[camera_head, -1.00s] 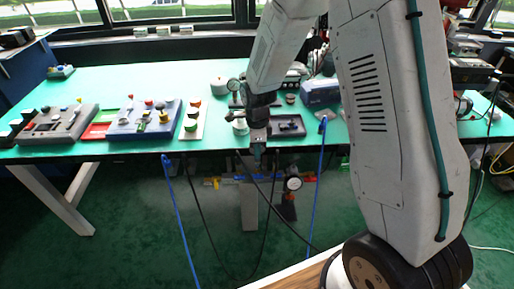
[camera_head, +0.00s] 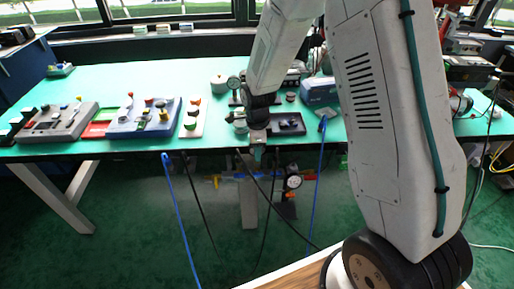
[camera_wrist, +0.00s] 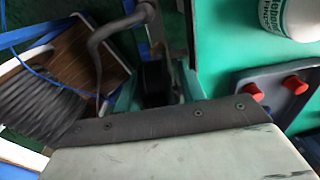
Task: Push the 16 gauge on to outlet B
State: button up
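My gripper (camera_head: 257,156) hangs at the table's front edge in the head view, pointing down. It is small and dark there, and I cannot tell whether its fingers are open or shut, or whether they hold anything. A round dial gauge (camera_head: 293,182) shows below the table edge, right of my gripper and apart from it in the picture. Another small round gauge (camera_head: 233,83) stands on the table behind. Their markings are too small to read. A row of coloured fittings (camera_head: 222,181) lies below the edge; I cannot make out an outlet B label. The wrist view shows no clear fingertips.
The green table (camera_head: 95,82) carries a grey control box (camera_head: 58,122), a blue box (camera_head: 135,122) and a dark tray (camera_head: 290,124). Blue hoses (camera_head: 178,210) and black cables hang in front. The wrist view shows a white container (camera_wrist: 298,15) and red knobs (camera_wrist: 294,85).

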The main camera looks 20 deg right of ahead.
notch_tip(320, 180, up, 8)
jog(key=shift+f, duration=0.1)
jog(key=shift+s+n, duration=0.25)
jog(key=shift+n, duration=0.65)
jog(key=s+d+r+n, duration=0.1)
jog(key=s+r+n, duration=0.5)
jog(key=s, duration=0.4)
jog(key=s+d+r+n+t, duration=0.1)
jog(key=s+r+n, duration=0.6)
jog(key=s+r, duration=0.1)
jog(key=s+d+r+n, duration=0.1)
jog(key=s+r+n, duration=0.5)
jog(key=s, duration=0.5)
jog(key=shift+s+r+n, duration=0.35)
jog(key=shift+r+n, duration=0.05)
jog(key=shift+r, duration=0.2)
